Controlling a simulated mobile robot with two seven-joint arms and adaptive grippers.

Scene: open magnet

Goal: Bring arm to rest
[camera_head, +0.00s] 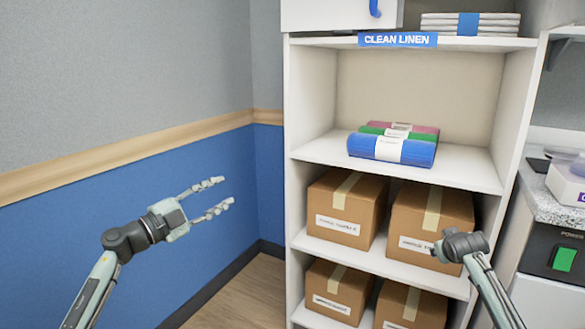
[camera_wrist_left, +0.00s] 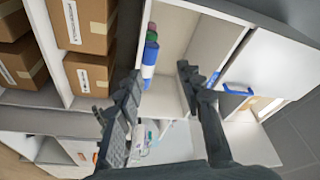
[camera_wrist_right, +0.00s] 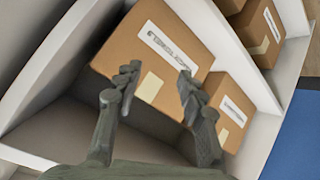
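My left gripper (camera_head: 217,197) is in front of the blue wall, left of the shelf unit. Its fingers are spread and nothing is between them. In the left wrist view the left gripper (camera_wrist_left: 158,88) also shows open and empty, facing the shelves. My right arm comes in at the lower right of the head view; its fingers are hidden there behind the wrist. In the right wrist view the right gripper (camera_wrist_right: 156,84) is open and empty. It faces a cardboard box (camera_wrist_right: 150,50) on a shelf; I cannot tell whether they touch.
A white shelf unit (camera_head: 310,172) labelled CLEAN LINEN holds several cardboard boxes (camera_head: 345,207) and coloured rolled items (camera_head: 392,148). Folded white items (camera_head: 470,22) lie on top. A counter (camera_head: 555,195) stands at the right. Free room lies before the blue wall (camera_head: 190,190).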

